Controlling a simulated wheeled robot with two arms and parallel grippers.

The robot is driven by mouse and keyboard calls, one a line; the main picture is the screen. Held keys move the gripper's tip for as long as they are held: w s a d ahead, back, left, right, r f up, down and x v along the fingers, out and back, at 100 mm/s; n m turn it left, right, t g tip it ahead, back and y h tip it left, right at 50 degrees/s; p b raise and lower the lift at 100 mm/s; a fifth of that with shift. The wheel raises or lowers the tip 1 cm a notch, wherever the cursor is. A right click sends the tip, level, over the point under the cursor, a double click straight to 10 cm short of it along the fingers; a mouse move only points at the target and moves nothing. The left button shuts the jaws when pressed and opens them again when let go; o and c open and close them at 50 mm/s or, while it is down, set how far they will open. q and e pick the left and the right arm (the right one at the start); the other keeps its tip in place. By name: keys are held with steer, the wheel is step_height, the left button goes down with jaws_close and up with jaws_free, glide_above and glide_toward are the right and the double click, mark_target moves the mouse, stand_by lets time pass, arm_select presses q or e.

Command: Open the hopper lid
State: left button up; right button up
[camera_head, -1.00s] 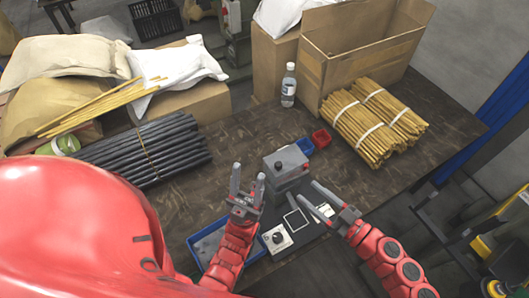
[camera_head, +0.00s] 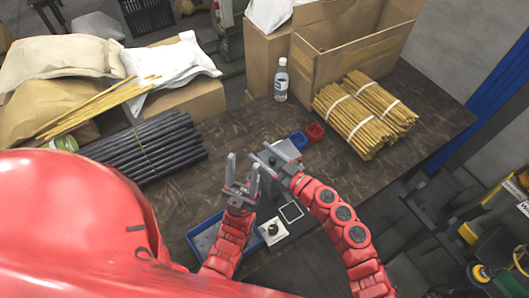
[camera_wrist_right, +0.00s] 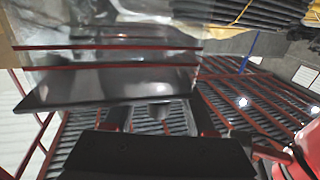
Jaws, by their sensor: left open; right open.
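The grey hopper box (camera_head: 289,150) stands on the dark table, partly covered by my right gripper. Its lid looks closed, but the gripper hides much of it. My right gripper (camera_head: 267,153) is open with its fingers over the hopper's top; I cannot tell whether they touch the lid. My left gripper (camera_head: 243,163) is open and empty, pointing up just left of the hopper. The right wrist view shows a dark flat plate (camera_wrist_right: 110,85) close in front of the gripper; I cannot tell what it belongs to.
Small blue (camera_head: 299,140) and red (camera_head: 315,132) bins sit behind the hopper. A small device with a black knob (camera_head: 273,231) and a blue tray (camera_head: 205,238) lie in front.

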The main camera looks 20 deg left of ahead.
jaws_close()
stand_by(1.4)
